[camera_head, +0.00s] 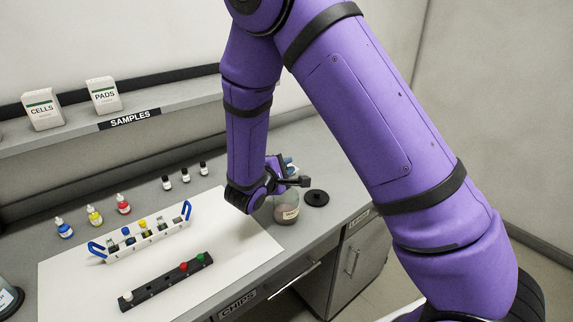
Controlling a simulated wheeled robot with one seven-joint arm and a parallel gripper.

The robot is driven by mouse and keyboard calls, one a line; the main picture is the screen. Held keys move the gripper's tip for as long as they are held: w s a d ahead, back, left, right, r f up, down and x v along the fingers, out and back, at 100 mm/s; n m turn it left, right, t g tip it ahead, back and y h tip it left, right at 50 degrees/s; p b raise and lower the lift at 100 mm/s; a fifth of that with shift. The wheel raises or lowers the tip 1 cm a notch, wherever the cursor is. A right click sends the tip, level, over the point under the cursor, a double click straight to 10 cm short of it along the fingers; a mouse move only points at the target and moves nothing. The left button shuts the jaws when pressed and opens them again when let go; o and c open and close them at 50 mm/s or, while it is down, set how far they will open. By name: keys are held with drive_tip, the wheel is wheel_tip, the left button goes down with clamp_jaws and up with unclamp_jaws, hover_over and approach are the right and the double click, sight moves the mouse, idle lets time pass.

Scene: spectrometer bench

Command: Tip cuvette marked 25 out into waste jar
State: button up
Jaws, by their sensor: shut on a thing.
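The waste jar (287,213), a rounded glass jar with a pale label, stands near the right end of the bench. My gripper (297,182) is just above the jar and hides part of its top. It is shut on a small cuvette, mostly hidden by the gripper. A small pale-blue bit (291,168) shows behind the fingers; I cannot tell if it is part of the cuvette. The mark 25 and the cuvette's tilt cannot be made out. A white rack (150,246) with blue end handles holds several cuvettes with coloured tops.
A black lid (316,197) lies right of the jar. A black strip (160,287) with coloured knobs lies on the white mat (225,275). Dropper bottles (94,215) and small black-capped vials (185,175) stand behind. A shelf (170,108) carries two boxes.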

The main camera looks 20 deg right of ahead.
drive_tip(key=m, duration=0.3)
drive_tip(key=r+m+t+h, duration=0.1)
drive_tip(key=m, duration=0.2)
drive_tip(key=m+t+h, duration=0.1)
drive_tip(key=m, duration=0.1)
drive_tip(key=shift+r+m, duration=0.2)
drive_tip(key=shift+m, duration=0.2)
drive_tip(key=f+n+g, duration=0.1)
drive_tip(key=n, duration=0.4)
drive_tip(key=n+g+y, duration=0.1)
drive_tip(key=n+g, duration=0.1)
drive_tip(key=n, duration=0.2)
drive_tip(key=s+f+n+g+y, duration=0.1)
drive_tip(key=n+g, duration=0.1)
drive_tip(key=n, duration=0.3)
drive_tip(key=shift+d+f+n, duration=0.15)
drive_tip(key=shift+f+n, duration=0.15)
drive_tip(key=shift+f, duration=0.05)
idle(0.5)
